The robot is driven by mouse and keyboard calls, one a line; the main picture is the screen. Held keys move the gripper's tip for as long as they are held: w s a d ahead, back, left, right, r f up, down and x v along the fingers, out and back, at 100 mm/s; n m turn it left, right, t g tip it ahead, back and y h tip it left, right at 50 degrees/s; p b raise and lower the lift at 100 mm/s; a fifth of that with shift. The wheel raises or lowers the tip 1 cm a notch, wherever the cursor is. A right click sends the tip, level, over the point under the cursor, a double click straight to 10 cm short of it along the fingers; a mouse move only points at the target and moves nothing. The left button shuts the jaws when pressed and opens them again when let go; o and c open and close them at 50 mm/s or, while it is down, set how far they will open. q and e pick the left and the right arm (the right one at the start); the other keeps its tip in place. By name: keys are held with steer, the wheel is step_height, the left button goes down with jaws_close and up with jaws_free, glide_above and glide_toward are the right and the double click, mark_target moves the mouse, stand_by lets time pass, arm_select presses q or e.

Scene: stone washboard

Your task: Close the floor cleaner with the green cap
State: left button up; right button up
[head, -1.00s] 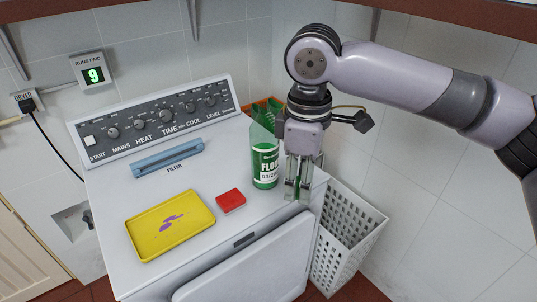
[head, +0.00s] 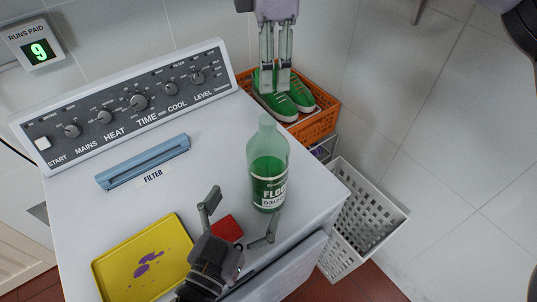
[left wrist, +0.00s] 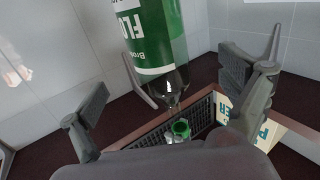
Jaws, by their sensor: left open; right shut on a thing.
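The floor cleaner (head: 268,175) is a clear bottle with green liquid, standing upright on the white dryer top with its neck bare. In the left wrist view, it (left wrist: 150,40) shows neck down. My right gripper (head: 274,86) hangs above and behind the neck, shut on the green cap. The cap is hard to tell from the green shoes behind it in the head view. A small green ring-like thing (left wrist: 180,128), apparently the cap, shows beyond the neck in the left wrist view. My left gripper (head: 240,216) is open in front of the bottle, its fingers spread apart.
A yellow tray (head: 112,270) with purple stains and a red box (head: 228,229) lie on the dryer, the box partly behind my left gripper. A blue filter (head: 143,162) lies near the dials. Green shoes (head: 298,97) sit in an orange crate (head: 322,116); a white basket (head: 362,225) stands at right.

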arm_select(q)
steer(key=shift+w+d+r, duration=0.1)
steer(key=shift+w+d, duration=0.05)
steer(key=shift+w, duration=0.05)
arm_select(e)
steer(key=shift+s+a+r, duration=0.15)
steer(key=shift+s, duration=0.5)
arm_select(q)
steer(key=x, duration=1)
steer(key=shift+w+d, duration=0.1)
steer(key=shift+d, duration=0.05)
arm_select(e)
steer(key=shift+s, duration=0.1)
arm_select(q)
steer(key=c, duration=1.8)
arm_select(e)
glide_above(270, 119)
steer(key=shift+f, duration=2.45)
